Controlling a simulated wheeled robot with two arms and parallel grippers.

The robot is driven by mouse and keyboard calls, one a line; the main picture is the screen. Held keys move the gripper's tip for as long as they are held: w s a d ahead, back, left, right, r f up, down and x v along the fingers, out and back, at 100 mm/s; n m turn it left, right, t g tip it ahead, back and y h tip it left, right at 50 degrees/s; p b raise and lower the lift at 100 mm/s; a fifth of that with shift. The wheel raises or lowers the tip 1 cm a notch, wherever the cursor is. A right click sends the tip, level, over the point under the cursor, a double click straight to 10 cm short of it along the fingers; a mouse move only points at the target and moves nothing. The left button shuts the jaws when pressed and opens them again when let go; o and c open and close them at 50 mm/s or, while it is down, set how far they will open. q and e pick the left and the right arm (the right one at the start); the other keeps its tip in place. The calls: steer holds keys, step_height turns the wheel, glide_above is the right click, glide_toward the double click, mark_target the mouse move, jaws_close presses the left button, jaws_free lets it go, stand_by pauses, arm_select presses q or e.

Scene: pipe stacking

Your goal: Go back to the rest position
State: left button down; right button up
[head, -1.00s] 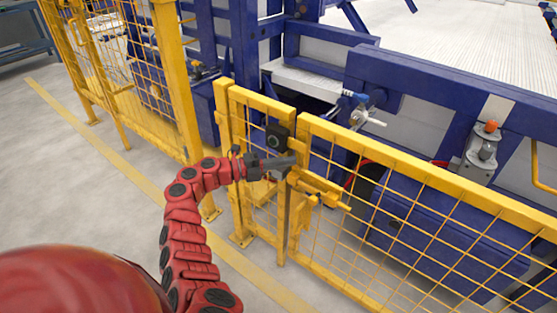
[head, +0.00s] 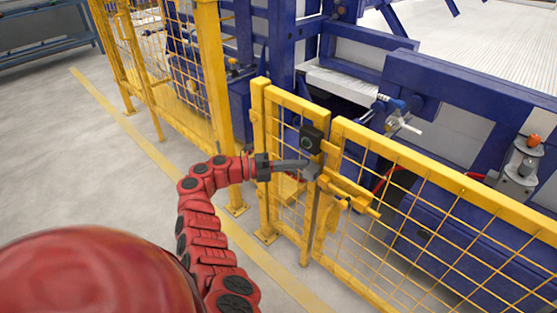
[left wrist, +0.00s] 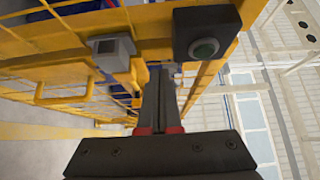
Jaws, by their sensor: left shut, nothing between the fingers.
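My left gripper (head: 304,163) is shut and empty, at the end of my red arm that comes in from the lower left. Its fingertips are close to the latch area of the yellow fence gate (head: 291,104); I cannot tell whether they touch it. In the left wrist view the shut fingers (left wrist: 158,80) point up towards the yellow frame. My right gripper is not in view.
Yellow mesh fence panels (head: 430,190) run along both sides of the gate. Blue machinery (head: 450,95) stands behind them. A yellow floor line (head: 130,130) crosses the open grey floor (head: 60,170) on the left, which is clear.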

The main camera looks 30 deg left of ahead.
arm_select(q)
steer(key=shift+s+a+b, duration=0.25)
steer(key=shift+a+b, duration=0.2)
steer(key=shift+a, duration=1.05)
steer(key=shift+s+a+b, duration=0.2)
steer(key=shift+a+b, duration=0.2)
steer(key=shift+a, duration=1.05)
